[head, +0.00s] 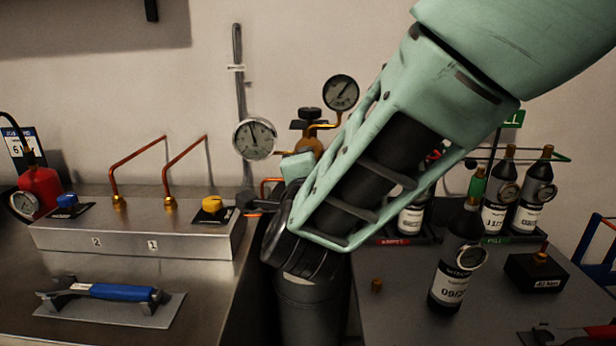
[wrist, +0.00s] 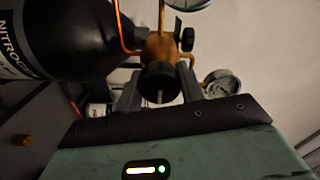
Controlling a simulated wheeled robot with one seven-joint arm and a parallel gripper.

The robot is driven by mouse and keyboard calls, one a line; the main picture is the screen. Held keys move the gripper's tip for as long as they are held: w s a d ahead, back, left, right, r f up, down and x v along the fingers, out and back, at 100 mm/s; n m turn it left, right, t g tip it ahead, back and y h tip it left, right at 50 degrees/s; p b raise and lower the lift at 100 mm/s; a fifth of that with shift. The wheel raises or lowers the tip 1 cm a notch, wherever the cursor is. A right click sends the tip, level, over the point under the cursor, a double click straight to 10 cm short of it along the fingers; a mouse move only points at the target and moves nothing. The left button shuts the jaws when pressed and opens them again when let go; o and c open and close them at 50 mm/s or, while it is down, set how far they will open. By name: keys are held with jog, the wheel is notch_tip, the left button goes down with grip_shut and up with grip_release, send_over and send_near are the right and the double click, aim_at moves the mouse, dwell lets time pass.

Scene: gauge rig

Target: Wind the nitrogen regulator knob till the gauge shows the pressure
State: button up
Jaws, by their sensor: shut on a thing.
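The brass regulator (head: 312,142) stands in front of the wall, with a round gauge (head: 254,138) on its left and a smaller gauge (head: 341,93) at its upper right. The left gauge's needle points roughly upward; its figures are too small to read. In the wrist view, the black regulator knob (wrist: 160,80) sits between the grey fingers of my gripper (wrist: 160,90), which is shut on it. My arm hides this grip in the head view. The dark nitrogen cylinder (wrist: 75,40) fills the upper left of the wrist view; its lower part (head: 308,312) shows in the head view.
A steel box (head: 130,240) with copper pipes and a yellow knob (head: 212,208) stands on the left bench, behind a blue-handled tool (head: 115,292). Several dark bottles stand on the right bench, one (head: 457,265) nearer the front. A red bottle (head: 40,185) is far left.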

dwell(0.3)
jog(key=o, duration=1)
jog(key=shift+c, duration=0.2)
jog(key=s+b, duration=0.1)
jog(key=s, duration=1.6)
jog(key=shift+s+a+b, duration=0.2)
jog(key=shift+a+b, duration=0.05)
jog(key=shift+b, duration=0.1)
